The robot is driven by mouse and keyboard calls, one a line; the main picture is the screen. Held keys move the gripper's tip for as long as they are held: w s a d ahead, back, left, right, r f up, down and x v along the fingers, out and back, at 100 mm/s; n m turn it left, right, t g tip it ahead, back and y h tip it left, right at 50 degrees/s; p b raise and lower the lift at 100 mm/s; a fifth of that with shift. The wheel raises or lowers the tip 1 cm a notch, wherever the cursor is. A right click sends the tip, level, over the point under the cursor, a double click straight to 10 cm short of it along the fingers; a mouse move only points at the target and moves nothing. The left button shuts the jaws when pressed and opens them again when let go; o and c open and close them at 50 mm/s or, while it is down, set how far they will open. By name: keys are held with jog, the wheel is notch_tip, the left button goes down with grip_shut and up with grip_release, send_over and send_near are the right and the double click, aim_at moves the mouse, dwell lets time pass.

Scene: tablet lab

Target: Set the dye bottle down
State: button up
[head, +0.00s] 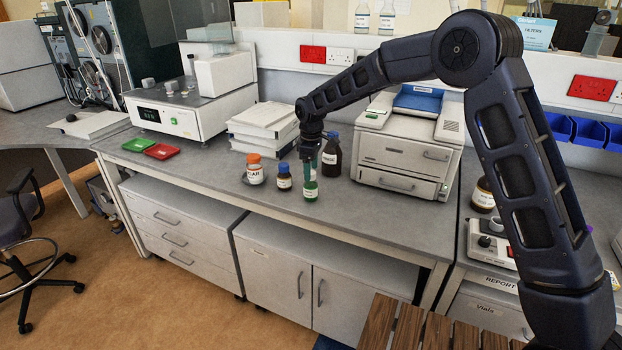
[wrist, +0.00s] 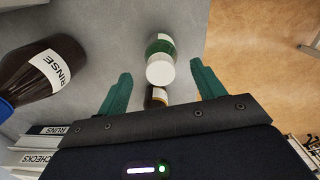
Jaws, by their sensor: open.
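The dye bottle, a small bottle of green liquid with a white label (head: 311,191), stands upright on the grey bench near its front edge. In the wrist view its green body (wrist: 160,47) and white cap show between my green fingers. My gripper (head: 310,165) points down over it, and in the wrist view (wrist: 163,68) the fingers are spread, with a gap on each side of the cap. The gripper is open and holds nothing. In the head view the fingers hide the bottle's top.
A blue-capped brown bottle (head: 284,178) and an orange-capped bottle (head: 255,170) stand to the left. A large brown RINSE bottle (head: 331,157), also in the wrist view (wrist: 40,72), stands close behind. A printer-like machine (head: 400,150) is to the right.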

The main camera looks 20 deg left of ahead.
notch_tip(320, 180, up, 7)
jog(key=shift+f, duration=0.2)
jog(key=shift+w+d+r, duration=0.1)
jog(key=shift+d+r, duration=0.05)
jog(key=shift+d, duration=0.05)
jog(key=w+d+r+m+t, duration=0.1)
jog(key=w+d+r+m, duration=0.3)
jog(key=d, duration=0.8)
jog(key=s+d+r+m, duration=0.1)
jog(key=d+r+m, duration=0.1)
jog(key=d+r, duration=0.8)
jog(key=w+d+r+m+t, duration=0.1)
jog(key=w+d+r+m, duration=0.15)
jog(key=d, duration=1.25)
jog(key=s+d+m+t, duration=0.1)
jog(key=s+d+m, duration=0.3)
jog(key=d, duration=0.5)
jog(key=s+d+m, duration=0.2)
jog(key=s+d, duration=0.4)
jog(key=d, duration=0.4)
jog(key=s+d+f+m, duration=0.2)
jog(key=s+d, duration=0.3)
jog(key=s, duration=0.1)
jog(key=s+d+f+m+t, duration=0.1)
jog(key=s+d+f+m, duration=0.1)
jog(key=s+d, duration=0.4)
jog(key=shift+s+f+m+t, duration=0.3)
jog(key=shift+s+m, duration=0.15)
jog(key=shift+m, duration=0.2)
